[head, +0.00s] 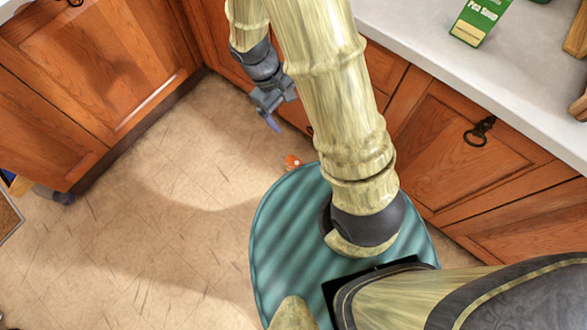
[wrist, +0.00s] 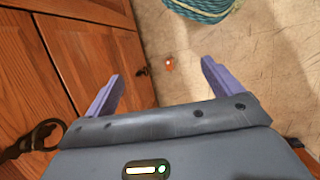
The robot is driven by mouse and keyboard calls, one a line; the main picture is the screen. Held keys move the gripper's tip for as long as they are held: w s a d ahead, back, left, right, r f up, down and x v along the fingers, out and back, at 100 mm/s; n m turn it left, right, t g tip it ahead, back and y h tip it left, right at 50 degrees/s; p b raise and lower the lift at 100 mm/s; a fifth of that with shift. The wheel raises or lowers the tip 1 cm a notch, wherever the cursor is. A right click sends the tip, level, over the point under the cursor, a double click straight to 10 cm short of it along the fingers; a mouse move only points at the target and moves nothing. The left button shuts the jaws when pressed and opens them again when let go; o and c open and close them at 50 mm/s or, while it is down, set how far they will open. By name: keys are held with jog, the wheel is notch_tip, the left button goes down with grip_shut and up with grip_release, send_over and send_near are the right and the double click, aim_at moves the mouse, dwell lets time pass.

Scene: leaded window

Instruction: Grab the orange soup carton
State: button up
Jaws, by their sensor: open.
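A small orange thing with white marks (head: 292,162) lies on the floor, close to the rim of my round teal base. It is the only orange carton-like thing I see, but it is too small to read. In the wrist view it is a small orange spot (wrist: 169,64) on the floor, beyond and between my fingertips. My gripper (head: 272,124) hangs in front of the wooden cabinets, up and left of the orange thing in the head view. Its purple fingers are spread wide and empty in the wrist view (wrist: 161,74).
Wooden cabinets with dark handles (head: 480,130) run along the right and behind my arm; more cabinets (head: 90,70) stand at left. A green pea soup carton (head: 479,20) stands on the pale counter (head: 420,45). The tiled floor (head: 150,230) at left is largely clear.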

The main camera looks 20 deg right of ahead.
jog(key=a+f+n+t+h+b, duration=0.2)
jog(key=f+n+b, duration=0.4)
jog(key=f+b, duration=0.7)
jog(key=w+a+f+n+t+h+b, duration=0.1)
jog(key=a+f+n+t+h+b, duration=0.2)
jog(key=f+b, duration=1.1)
jog(key=w+a+f+n+t+h+b, duration=0.1)
jog(key=f+n+t+h+b, duration=0.4)
jog(key=f, duration=3.3)
jog(key=a+n+t+b, duration=0.1)
jog(key=n+t+b, duration=0.2)
jog(key=n+b, duration=0.2)
jog(key=shift+a+f+h+b, duration=0.3)
jog(key=shift+a+f+b, duration=0.05)
jog(key=shift+b, duration=1.55)
send_near(296, 158)
jog(key=w+d, duration=0.1)
jog(key=w+d+f, duration=0.1)
jog(key=d, duration=0.1)
jog(key=shift+w+d+f, duration=0.15)
jog(key=shift+d, duration=0.1)
jog(key=shift+w+d, duration=0.2)
jog(key=shift+d, duration=0.05)
jog(key=shift+b+x, duration=0.55)
jog(key=shift+x, duration=2.05)
jog(key=shift+a+r, duration=0.1)
jog(key=shift+r, duration=0.1)
